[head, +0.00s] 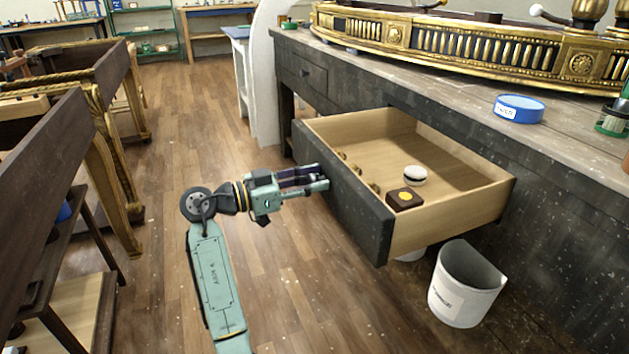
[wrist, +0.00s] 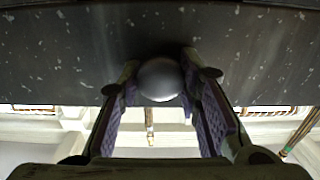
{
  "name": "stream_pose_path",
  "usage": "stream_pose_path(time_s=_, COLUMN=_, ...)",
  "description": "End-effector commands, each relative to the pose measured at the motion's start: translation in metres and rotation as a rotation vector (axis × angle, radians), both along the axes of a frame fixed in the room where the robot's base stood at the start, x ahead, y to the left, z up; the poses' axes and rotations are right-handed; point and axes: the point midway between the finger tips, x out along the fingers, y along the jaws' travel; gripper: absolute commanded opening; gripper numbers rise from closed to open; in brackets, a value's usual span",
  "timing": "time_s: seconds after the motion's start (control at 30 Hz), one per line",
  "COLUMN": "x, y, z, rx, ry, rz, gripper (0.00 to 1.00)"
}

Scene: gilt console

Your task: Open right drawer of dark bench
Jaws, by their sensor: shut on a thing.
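The right drawer (head: 345,194) of the dark bench (head: 560,165) stands pulled well out, its inside open to view in the head view. My gripper (head: 322,177) is at the drawer's dark front. In the wrist view my gripper (wrist: 160,95) has its two purple-padded fingers on either side of a round grey knob (wrist: 160,79), shut on it. The drawer front (wrist: 60,55) fills the top of the wrist view. In the head view the knob is hidden by the fingers.
A round white-topped tin (head: 415,174), a small dark box (head: 404,198) and small brass pieces lie in the drawer. A white bucket (head: 464,285) stands on the floor beside the drawer. A second, closed drawer (head: 308,72) is farther left.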

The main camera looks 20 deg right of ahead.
Motion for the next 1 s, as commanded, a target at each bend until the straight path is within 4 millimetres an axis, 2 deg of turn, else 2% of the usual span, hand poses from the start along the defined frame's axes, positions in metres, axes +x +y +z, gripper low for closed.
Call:
stream_pose_path(time_s=0.07, x=0.000, y=0.000, z=0.000, rx=0.000, ry=-0.001, rz=-0.001, gripper=0.00)
stream_pose_path(time_s=0.1, x=0.000, y=0.000, z=0.000, rx=0.000, ry=-0.001, rz=-0.001, gripper=0.33)
stream_pose_path(time_s=0.37, x=0.000, y=0.000, z=0.000, rx=-0.001, ry=0.000, rz=0.000, gripper=0.50)
stream_pose_path(time_s=0.77, x=0.000, y=0.005, z=0.000, rx=-0.001, ry=0.000, rz=0.002, gripper=0.52)
stream_pose_path(time_s=0.87, x=0.000, y=0.018, z=0.000, rx=-0.002, ry=0.000, rz=0.004, gripper=0.52)
stream_pose_path(time_s=1.0, x=-0.002, y=0.047, z=0.001, rx=-0.002, ry=0.000, rz=0.005, gripper=0.52)
